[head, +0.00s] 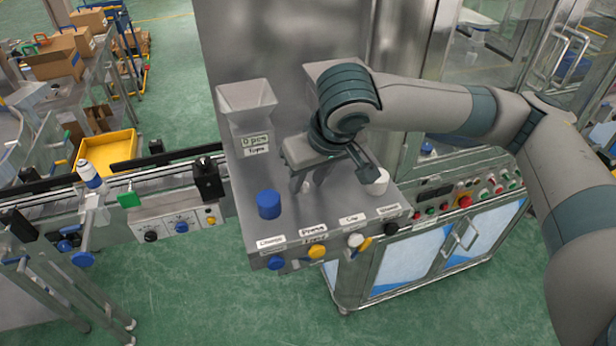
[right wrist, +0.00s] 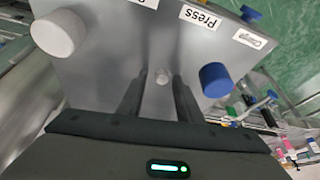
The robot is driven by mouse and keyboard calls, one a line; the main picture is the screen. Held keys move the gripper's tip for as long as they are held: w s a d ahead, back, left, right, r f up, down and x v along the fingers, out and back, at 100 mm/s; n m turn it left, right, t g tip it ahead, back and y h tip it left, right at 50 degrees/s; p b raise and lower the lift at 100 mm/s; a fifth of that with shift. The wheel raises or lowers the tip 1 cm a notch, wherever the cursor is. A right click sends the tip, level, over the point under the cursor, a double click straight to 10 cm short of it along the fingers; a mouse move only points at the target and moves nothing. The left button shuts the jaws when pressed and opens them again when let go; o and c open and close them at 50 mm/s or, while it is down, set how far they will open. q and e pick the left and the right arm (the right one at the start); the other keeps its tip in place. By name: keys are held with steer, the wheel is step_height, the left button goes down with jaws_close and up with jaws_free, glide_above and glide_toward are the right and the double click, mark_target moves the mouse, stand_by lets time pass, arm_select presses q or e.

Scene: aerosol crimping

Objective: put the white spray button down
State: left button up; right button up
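The right gripper is open. My left gripper is in neither view.
A blue cylinder (head: 268,205) stands left of the gripper and a larger white cylinder (head: 377,182) right of it. A grey hopper (head: 248,110) rises behind left. Labels and coloured knobs (head: 317,252) line the front edge. A conveyor (head: 150,180) runs at left.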

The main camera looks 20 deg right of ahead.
steer(key=shift+r, duration=0.1)
steer(key=shift+s+r, duration=0.1)
steer(key=shift+r, duration=0.4)
steer(key=b+v, duration=0.2)
steer(key=v, duration=0.9)
steer(key=shift+b, duration=0.3)
